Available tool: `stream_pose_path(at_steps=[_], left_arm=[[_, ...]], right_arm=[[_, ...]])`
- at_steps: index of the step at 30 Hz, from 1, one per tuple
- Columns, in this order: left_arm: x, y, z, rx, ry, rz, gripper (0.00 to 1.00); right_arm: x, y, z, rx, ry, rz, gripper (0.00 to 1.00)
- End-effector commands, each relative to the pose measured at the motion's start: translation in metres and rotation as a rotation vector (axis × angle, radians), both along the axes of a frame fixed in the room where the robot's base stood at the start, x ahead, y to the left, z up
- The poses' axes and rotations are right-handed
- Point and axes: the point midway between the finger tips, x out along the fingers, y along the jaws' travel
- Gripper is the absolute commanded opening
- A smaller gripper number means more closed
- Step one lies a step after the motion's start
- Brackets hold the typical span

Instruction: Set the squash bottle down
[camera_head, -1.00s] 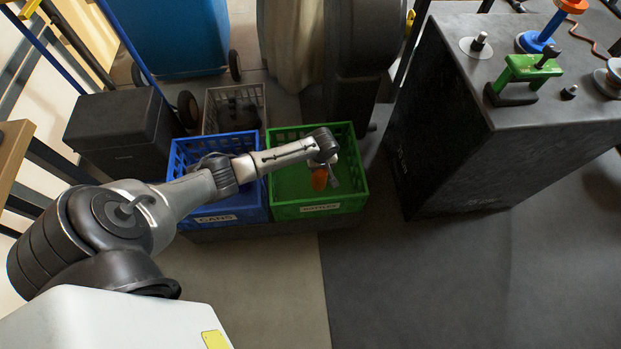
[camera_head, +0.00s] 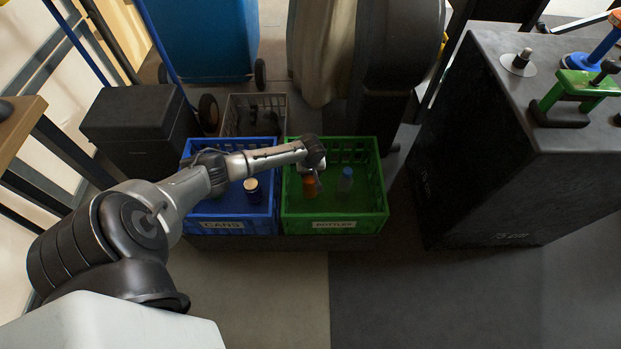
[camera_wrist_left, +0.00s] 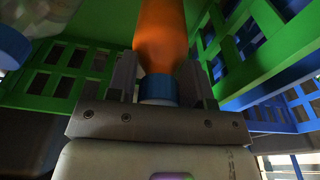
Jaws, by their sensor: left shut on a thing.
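The squash bottle is orange with a blue cap; its orange body shows in the head view (camera_head: 310,187). My left gripper (camera_head: 313,168) is shut on it, over the left half of the green crate labelled BOTTLES (camera_head: 335,226). The left wrist view shows the gripper's fingers (camera_wrist_left: 159,78) either side of the blue cap end, with the orange body (camera_wrist_left: 160,35) extending beyond them. I cannot tell whether the bottle touches the crate floor. My right gripper is not in view.
A clear bottle with a blue cap (camera_head: 346,180) stands in the green crate, to the right of the squash bottle. The adjoining blue crate (camera_head: 222,226) holds a can (camera_head: 252,190). A grey crate (camera_head: 231,118) is behind. A large black block (camera_head: 500,170) stands right.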

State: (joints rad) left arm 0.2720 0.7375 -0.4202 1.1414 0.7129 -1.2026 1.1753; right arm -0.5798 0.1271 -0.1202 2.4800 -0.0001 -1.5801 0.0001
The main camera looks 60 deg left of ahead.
Motion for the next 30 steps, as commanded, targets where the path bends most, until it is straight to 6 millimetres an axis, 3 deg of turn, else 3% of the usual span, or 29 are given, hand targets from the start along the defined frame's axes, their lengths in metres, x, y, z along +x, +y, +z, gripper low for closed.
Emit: stream_pose_path(at_steps=[9,22,23,30], left_arm=[[0.001,0.0,-0.036,0.002,-0.001,-0.001,0.1],[0.001,0.0,-0.038,0.0,-0.001,0.001,0.1],[0.001,0.0,-0.038,0.0,-0.001,0.001,0.48],[0.0,0.0,-0.038,0.001,0.0,0.0,0.71]], right_arm=[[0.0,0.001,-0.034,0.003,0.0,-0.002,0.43],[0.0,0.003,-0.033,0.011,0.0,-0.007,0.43],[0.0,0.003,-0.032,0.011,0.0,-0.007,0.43],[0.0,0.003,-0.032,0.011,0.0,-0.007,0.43]])
